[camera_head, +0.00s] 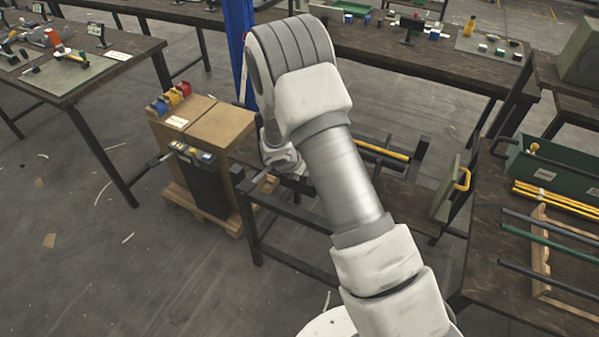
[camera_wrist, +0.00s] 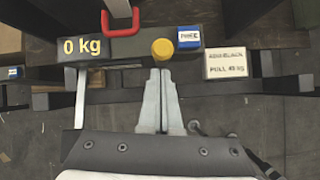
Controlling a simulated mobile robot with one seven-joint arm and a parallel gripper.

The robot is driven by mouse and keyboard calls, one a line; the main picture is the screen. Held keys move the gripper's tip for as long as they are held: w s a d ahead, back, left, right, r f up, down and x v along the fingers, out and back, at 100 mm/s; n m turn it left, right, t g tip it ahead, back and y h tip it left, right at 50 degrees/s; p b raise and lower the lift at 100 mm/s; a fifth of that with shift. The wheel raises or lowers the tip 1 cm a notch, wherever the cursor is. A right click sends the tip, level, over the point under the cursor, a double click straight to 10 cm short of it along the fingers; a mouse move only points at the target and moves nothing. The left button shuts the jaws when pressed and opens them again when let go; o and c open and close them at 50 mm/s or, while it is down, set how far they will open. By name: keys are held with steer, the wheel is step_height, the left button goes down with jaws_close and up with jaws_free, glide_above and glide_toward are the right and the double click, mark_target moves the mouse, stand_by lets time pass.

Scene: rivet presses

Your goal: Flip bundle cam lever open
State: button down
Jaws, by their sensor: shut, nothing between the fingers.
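My gripper (camera_wrist: 160,74) is shut and empty in the wrist view, its fingertips just below a yellow round knob (camera_wrist: 162,48) on a black beam. I cannot tell if they touch. I cannot tell which part is the bundle cam lever. In the head view my wrist (camera_head: 283,160) is over the black metal frame (camera_head: 300,213); the fingers are not clear there and my arm hides part of the frame.
A yellow bar (camera_head: 383,149) lies right of my arm. A cardboard box (camera_head: 220,135) stands left. A table with rods (camera_head: 545,235) stands right.

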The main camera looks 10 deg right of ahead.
steer(key=shift+w+d+r, duration=0.35)
steer(key=shift+w+d, duration=0.1)
steer(key=shift+w, duration=0.15)
